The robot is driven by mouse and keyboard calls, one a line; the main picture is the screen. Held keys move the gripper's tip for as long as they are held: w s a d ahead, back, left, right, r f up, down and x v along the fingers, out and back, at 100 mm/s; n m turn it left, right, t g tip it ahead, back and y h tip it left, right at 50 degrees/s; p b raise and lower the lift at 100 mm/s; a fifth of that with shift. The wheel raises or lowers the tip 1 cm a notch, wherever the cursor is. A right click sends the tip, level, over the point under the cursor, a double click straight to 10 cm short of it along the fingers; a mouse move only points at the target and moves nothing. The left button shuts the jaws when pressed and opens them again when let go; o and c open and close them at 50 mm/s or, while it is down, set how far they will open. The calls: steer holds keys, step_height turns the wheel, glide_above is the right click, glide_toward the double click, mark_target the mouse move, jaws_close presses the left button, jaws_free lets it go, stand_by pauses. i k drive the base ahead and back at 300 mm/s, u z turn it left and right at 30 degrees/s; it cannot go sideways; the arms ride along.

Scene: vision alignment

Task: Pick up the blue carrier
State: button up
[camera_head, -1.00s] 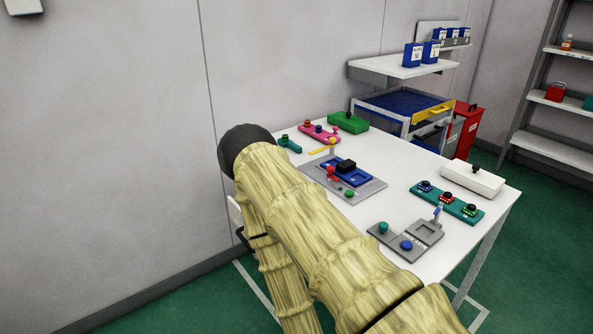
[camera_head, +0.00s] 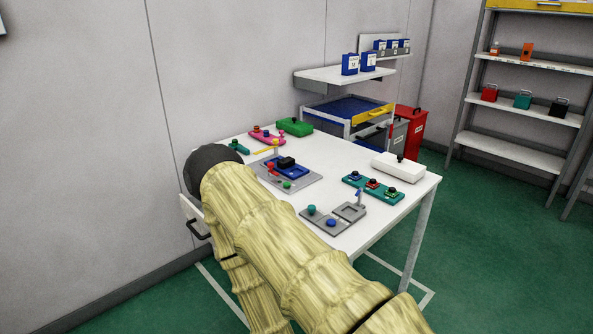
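A blue carrier (camera_head: 298,172) lies on a grey base plate (camera_head: 312,179) on the white table, left of the table's middle. A black block (camera_head: 286,162) sits on it, with a red knob and a green knob close by at its near side. My arm, in a yellowish sleeve with a dark rounded end, crosses the lower left of the view and covers the table's near left part. My gripper is not visible in this view.
The white table (camera_head: 384,213) also holds a green box (camera_head: 294,128), a pink piece (camera_head: 266,136), a teal strip with knobs (camera_head: 372,188), a grey fixture (camera_head: 331,222) and a white box (camera_head: 398,167). Shelving stands at the right. Green floor lies open at right.

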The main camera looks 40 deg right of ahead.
mark_target(287, 166)
steer(key=z, duration=1)
steer(key=i, duration=0.1)
